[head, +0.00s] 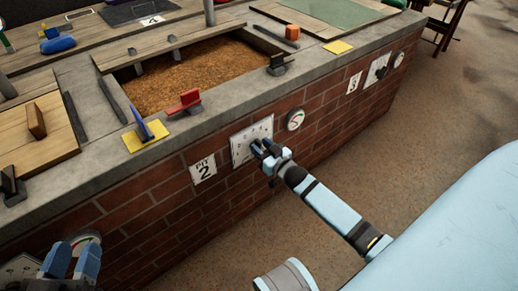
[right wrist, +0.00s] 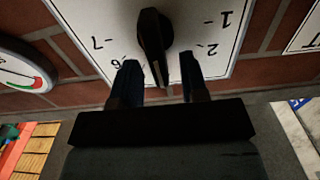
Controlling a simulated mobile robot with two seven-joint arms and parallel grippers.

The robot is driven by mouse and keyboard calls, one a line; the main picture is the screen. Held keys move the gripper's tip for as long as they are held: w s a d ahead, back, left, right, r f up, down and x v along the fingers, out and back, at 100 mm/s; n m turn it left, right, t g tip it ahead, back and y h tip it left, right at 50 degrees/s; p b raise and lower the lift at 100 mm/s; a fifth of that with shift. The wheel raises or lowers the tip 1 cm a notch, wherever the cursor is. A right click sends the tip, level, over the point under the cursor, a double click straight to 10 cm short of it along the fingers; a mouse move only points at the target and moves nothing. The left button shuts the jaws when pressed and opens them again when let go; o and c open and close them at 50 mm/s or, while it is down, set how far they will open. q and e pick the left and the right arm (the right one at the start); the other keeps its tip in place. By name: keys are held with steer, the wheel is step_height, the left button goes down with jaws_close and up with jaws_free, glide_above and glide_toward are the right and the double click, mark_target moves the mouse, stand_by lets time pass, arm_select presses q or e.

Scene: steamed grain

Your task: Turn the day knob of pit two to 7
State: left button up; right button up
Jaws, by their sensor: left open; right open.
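The pit two day dial is a white plate (head: 240,151) on the brick wall, right of the "PIT 2" sign (head: 203,170). In the right wrist view the plate (right wrist: 85,15) appears turned over, with 7, 6, 2 and 1 readable. Its black knob (right wrist: 153,35) has a pale pointer line aimed down in that picture, between the 6 and the 2. My right gripper (head: 262,150) is open at the dial, its fingers on either side of the knob's lower end with gaps visible. It hides part of the plate. My left gripper (head: 72,262) is open and empty at lower left.
A round gauge (head: 295,119) sits just right of the dial. The floor (head: 345,160) beside the wall is clear.

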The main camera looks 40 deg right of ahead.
steer(key=shift+w, duration=0.65)
steer(key=c, duration=0.6)
steer(key=shift+o, duration=0.2)
steer(key=shift+r, duration=0.1)
